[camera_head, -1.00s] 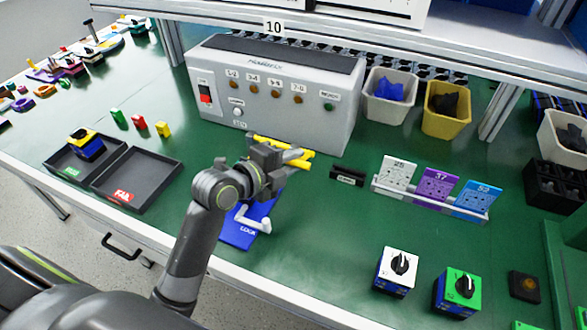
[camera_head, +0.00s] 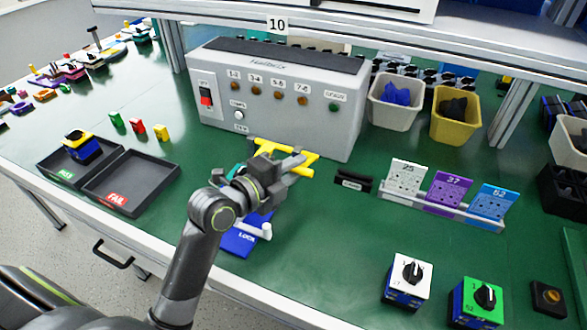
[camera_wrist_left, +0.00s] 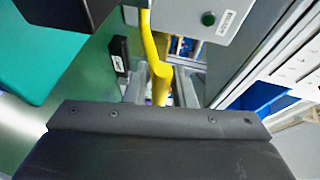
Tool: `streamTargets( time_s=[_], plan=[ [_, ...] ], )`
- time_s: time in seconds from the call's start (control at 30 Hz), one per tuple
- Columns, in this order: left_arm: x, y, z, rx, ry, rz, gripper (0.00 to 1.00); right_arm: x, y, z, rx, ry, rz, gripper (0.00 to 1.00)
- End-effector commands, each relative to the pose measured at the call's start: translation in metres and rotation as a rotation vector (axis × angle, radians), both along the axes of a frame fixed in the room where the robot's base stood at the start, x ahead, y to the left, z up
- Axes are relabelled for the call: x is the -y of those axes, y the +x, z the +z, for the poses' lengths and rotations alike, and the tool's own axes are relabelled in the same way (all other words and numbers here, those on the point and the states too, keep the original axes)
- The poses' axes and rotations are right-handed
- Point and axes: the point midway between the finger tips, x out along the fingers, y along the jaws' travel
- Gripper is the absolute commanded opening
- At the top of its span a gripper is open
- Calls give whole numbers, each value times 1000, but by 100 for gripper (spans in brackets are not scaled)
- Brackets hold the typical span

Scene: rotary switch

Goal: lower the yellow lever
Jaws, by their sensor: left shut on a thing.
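The yellow lever (camera_head: 306,159) is a bar in front of the grey test box (camera_head: 280,88), low near its base. It also shows in the left wrist view (camera_wrist_left: 158,70), running down between the fingers. My left gripper (camera_head: 284,164) is shut on the yellow lever, and its fingers and wrist cover part of the lever. My right gripper is not in view.
A blue LOCK plate (camera_head: 239,242) with a white handle lies below my left wrist. A black FAIL tray (camera_head: 131,182) is to the left. A small black labelled block (camera_head: 354,181) and a card rack (camera_head: 440,210) stand to the right.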

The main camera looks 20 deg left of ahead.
Motion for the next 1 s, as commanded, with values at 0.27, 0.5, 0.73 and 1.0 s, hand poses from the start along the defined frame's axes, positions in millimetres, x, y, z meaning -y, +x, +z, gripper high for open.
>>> streamTargets(
  time_s=[0.27,0.5,0.73,1.0],
  plan=[
    [0,0,0,2,0,1,44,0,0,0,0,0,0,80],
    [0,0,-1,-1,0,1,44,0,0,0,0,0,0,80],
    [-5,-9,0,-1,2,2,44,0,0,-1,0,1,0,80],
    [-25,-53,7,-2,8,1,44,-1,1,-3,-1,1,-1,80]
  ],
)
